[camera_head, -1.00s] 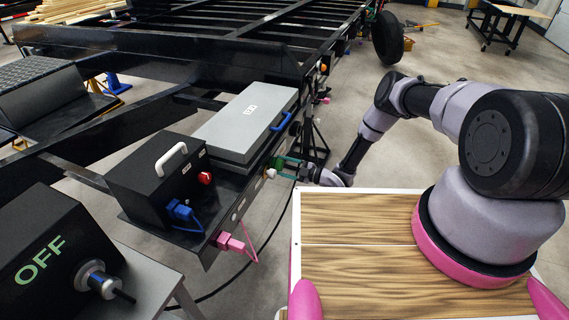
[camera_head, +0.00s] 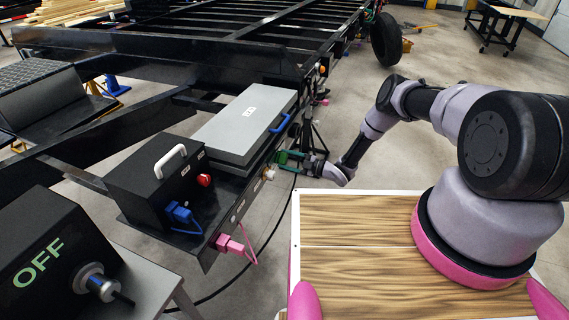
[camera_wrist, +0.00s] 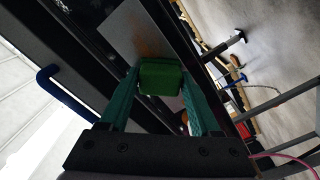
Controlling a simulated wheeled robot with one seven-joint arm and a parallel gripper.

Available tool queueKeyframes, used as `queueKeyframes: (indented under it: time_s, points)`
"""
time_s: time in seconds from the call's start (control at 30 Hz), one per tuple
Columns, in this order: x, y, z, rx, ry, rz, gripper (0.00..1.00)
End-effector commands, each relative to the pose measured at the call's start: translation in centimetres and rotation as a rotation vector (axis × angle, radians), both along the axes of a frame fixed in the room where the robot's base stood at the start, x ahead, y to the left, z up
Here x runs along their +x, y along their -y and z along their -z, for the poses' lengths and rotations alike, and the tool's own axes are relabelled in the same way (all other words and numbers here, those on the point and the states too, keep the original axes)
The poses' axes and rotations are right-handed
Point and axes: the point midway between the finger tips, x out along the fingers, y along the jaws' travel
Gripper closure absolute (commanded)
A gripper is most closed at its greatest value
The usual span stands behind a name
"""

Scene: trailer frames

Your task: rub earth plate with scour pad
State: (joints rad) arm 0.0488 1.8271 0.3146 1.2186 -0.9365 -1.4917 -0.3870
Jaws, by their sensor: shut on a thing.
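The scour pad (camera_wrist: 161,78) is a small green block in the wrist view. My gripper (camera_head: 291,160) is shut on it, with a teal finger on each side. The earth plate appears to be the grey metal plate (camera_wrist: 126,30) with a rusty brown stain, fixed on the dark trailer frame. In the wrist view the pad overlaps the plate's lower end; I cannot tell whether they touch. In the head view my gripper is at the side of the trailer frame, beside the grey case, and the plate cannot be made out.
The grey case (camera_head: 245,122) with a blue handle and the black box (camera_head: 150,178) with a white handle sit on the trailer frame. A pink plug (camera_head: 232,246) and a blue plug (camera_head: 181,213) stick out nearby. A black cable (camera_head: 268,240) runs over the open floor.

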Motion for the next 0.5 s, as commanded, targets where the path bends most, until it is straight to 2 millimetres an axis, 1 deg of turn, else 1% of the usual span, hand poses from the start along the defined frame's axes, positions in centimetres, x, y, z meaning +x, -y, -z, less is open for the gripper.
queueKeyframes:
  time_s: [0.1,0.37,0.5]
  points:
    - [1.0,0.3,0.0,0.001,0.002,0.000,0.81]
    - [1.9,0.6,-0.1,0.001,0.001,0.001,0.81]
    - [2.9,1.1,0.0,0.000,0.002,0.001,0.81]
